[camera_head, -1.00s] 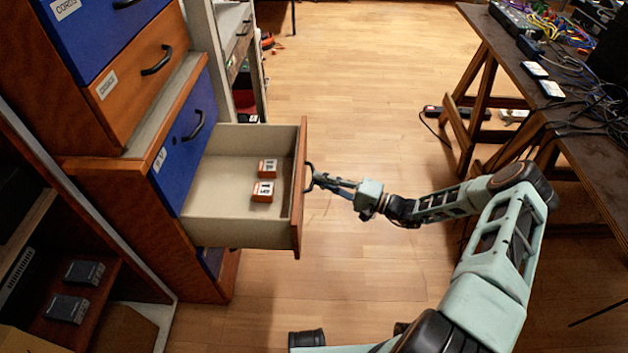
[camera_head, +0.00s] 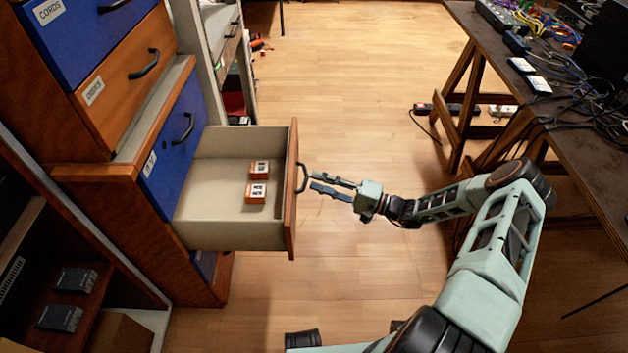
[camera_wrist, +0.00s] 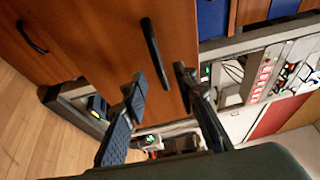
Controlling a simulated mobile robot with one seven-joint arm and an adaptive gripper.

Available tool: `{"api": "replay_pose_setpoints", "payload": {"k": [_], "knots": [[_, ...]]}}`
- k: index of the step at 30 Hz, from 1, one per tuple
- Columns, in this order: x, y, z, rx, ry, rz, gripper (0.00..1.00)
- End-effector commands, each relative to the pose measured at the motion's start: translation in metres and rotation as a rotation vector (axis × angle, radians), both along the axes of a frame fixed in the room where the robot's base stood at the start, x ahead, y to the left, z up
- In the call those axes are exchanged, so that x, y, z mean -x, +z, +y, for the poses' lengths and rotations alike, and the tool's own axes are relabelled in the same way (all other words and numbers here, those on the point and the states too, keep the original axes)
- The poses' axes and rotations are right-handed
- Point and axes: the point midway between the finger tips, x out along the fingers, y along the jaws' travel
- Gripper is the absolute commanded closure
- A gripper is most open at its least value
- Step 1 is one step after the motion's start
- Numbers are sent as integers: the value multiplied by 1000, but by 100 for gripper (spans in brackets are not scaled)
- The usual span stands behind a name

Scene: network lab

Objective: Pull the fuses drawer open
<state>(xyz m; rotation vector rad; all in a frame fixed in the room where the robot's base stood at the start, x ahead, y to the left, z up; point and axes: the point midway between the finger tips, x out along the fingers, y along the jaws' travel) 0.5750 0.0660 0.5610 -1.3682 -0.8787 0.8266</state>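The open drawer (camera_head: 291,212) has an orange-brown front and a pale inside, and stands well out from its cabinet. Two small orange-and-white boxes (camera_head: 257,192) lie in it; their print is too small to read. Its dark handle (camera_head: 302,177) is on the front, and it also shows in the wrist view (camera_wrist: 154,50). My gripper (camera_head: 313,181) is just right of the handle with its fingers spread apart and nothing between them. In the wrist view my gripper (camera_wrist: 160,78) is open, with the handle ahead of the fingertips and apart from them.
The cabinet (camera_head: 150,125) has a closed drawer (camera_head: 125,88) above and a blue front (camera_head: 178,140) beside the open drawer. A cluttered workbench (camera_head: 575,150) stands at the right. The wooden floor (camera_head: 350,100) between them is clear.

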Motion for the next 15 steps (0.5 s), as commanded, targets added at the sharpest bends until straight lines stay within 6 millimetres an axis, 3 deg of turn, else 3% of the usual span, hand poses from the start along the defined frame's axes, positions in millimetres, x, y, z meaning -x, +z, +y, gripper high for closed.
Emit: {"api": "replay_pose_setpoints", "payload": {"k": [9, 15], "knots": [[30, -3, -62, 2, -3, 0, 73], [42, -4, -83, 2, 0, 1, 73]]}}
